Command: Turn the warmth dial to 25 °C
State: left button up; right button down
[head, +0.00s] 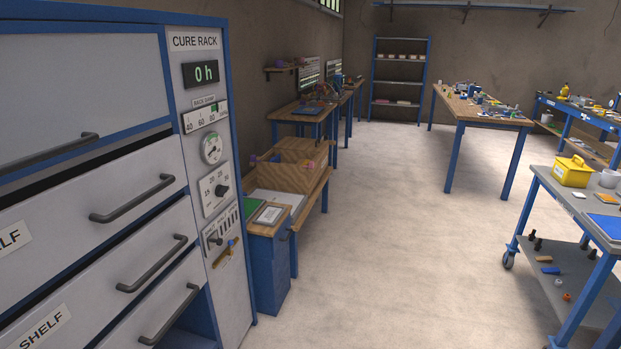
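The cure rack (195,84) stands at the left, with a narrow control panel on its right side. A small white dial plate (211,199) with a round black knob (221,190) sits midway down this panel. Marks that look like 15, 20 and 25 run around the knob, so I take it for the warmth dial. The knob's pointer is too small to read. Neither of my grippers is in view.
Above the dial are a round gauge (212,148), a scale and a "0 h" display (201,74). Below is another control plate (221,228). Drawer handles (132,199) stick out at left. A blue cabinet (269,277) stands beyond the rack; the floor (400,220) is clear.

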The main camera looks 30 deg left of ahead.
aim_at(220, 191)
jog(key=z, duration=0.25)
jog(key=i, duration=1.65)
jog(key=u, duration=0.45)
jog(key=i, duration=1.05)
jog(key=u, duration=1.45)
jog(key=i, duration=0.8)
jog(key=u, duration=0.6)
